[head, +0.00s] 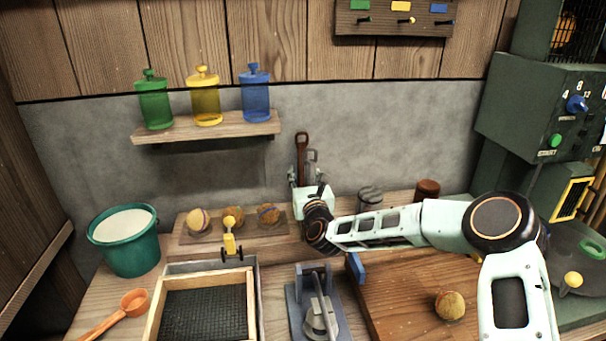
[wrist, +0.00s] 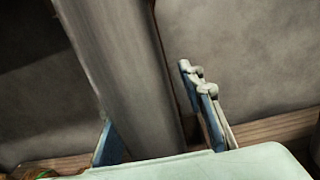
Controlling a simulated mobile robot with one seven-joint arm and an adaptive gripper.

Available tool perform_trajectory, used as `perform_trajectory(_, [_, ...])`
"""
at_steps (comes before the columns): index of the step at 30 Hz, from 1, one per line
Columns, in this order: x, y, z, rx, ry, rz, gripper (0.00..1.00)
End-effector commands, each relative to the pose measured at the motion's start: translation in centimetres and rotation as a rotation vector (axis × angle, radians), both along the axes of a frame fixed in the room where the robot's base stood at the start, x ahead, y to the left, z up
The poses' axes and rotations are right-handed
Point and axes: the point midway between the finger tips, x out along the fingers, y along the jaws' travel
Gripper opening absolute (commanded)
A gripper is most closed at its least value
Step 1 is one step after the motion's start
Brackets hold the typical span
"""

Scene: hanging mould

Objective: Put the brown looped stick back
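The brown looped stick (head: 302,148) stands upright near the back wall, with its loop at the top; its lower part is hidden behind my gripper. A grey upright piece (head: 311,158) shows just to its right. My gripper (head: 305,174) points toward the wall in front of them, fingers apart. In the wrist view, a thick grey shaft (wrist: 125,75) rises between the fingers of my gripper (wrist: 158,125), with a gap to the right finger. A thin dark brown strip (wrist: 166,75) shows along the shaft's right edge. I cannot tell whether it is the stick.
A shelf (head: 180,131) with green, yellow and blue bottles hangs left. Three balls lie on the raised ledge (head: 190,250). A grey jar (head: 370,199) and brown canister (head: 427,190) stand right of my gripper. A teal bucket (head: 128,255), framed screen (head: 152,325) and wooden board (head: 400,315) occupy the front.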

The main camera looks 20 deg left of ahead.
Motion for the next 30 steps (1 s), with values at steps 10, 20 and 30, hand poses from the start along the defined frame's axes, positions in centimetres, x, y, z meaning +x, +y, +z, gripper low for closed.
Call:
perform_trajectory(10, [-0.7, -0.5, 0.2, -0.001, 0.001, 0.000, 0.36])
perform_trajectory(20, [-5.3, -3.3, 0.1, -0.001, 0.002, 0.000, 0.36])
perform_trajectory(30, [-9.4, -5.8, 0.1, -0.001, 0.001, 0.000, 0.36])
